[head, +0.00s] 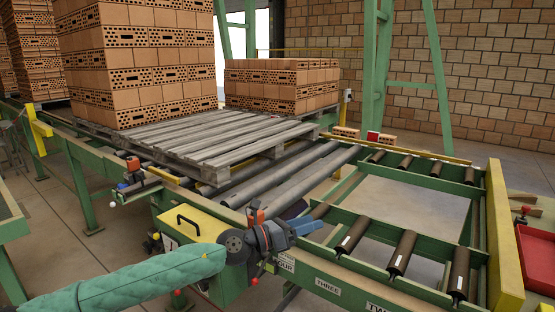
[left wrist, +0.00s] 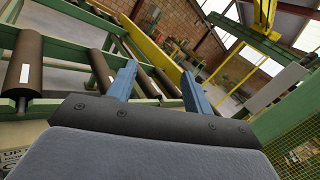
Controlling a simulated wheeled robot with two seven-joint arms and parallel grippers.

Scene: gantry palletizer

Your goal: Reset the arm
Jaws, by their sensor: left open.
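My left arm, in a green quilted sleeve, comes in from the lower left in the head view. Its left gripper (head: 308,226) with blue fingers is over the near green frame of the roller conveyor (head: 352,226). In the left wrist view the two blue fingers of the gripper (left wrist: 160,88) stand apart with nothing between them. A red lever or knob (head: 257,216) shows right beside the gripper in the head view; I cannot tell whether they touch. My right gripper is in neither view.
A yellow box with a black handle (head: 190,222) is beside my arm. A yellow rail (head: 503,235) and red tray (head: 537,258) stand at right.

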